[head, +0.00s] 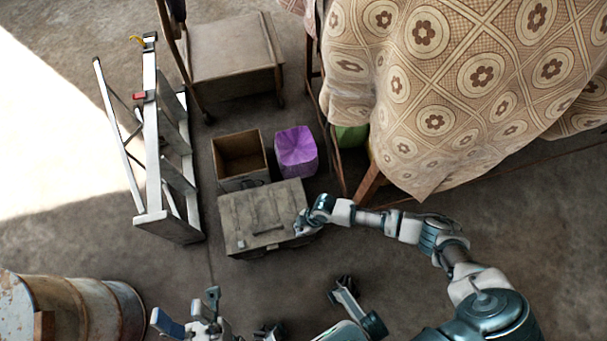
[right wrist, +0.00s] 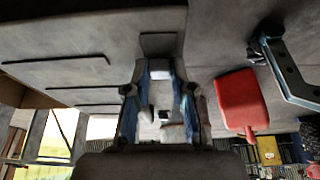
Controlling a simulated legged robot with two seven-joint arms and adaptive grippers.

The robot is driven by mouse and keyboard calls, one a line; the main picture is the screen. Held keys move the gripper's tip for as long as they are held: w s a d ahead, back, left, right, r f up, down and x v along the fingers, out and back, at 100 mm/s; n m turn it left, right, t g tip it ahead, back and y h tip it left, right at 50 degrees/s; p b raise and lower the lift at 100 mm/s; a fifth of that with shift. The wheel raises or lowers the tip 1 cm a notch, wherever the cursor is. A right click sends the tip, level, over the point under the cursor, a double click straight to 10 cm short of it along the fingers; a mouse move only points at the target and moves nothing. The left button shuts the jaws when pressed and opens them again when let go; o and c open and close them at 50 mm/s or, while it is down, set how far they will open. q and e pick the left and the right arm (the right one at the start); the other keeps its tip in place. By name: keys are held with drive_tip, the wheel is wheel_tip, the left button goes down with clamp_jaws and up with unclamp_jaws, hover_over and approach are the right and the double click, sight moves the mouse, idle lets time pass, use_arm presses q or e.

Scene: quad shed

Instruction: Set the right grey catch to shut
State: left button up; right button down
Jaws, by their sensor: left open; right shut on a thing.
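The grey wooden chest (head: 262,207) stands on the floor in the middle of the head view, its lid down. A small light left catch (head: 241,244) shows on its front edge. My right gripper (head: 303,224) is at the chest's right front corner and covers the right catch there. In the right wrist view my right gripper (right wrist: 160,105) is shut on a small pale grey piece (right wrist: 160,72), the right grey catch, against the grey surface. Its exact position is hard to tell. My left gripper (head: 190,310) is open and empty at the bottom left, away from the chest.
Behind the chest are an open brown box (head: 240,180) and a purple bin (head: 296,150). A stepladder (head: 153,140) stands left, a rusty barrel (head: 85,305) lower left. A cloth-covered table (head: 440,90) is at upper right. The wrist view shows a red object (right wrist: 240,100).

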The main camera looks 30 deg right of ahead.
drive_tip(key=c, duration=1)
unclamp_jaws()
drive_tip(key=shift+w+a, duration=0.1)
drive_tip(key=shift+o, duration=0.2)
drive_tip(key=shift+r, duration=0.35)
drive_tip(key=v, duration=1.1)
drive_tip(key=shift+d, duration=0.3)
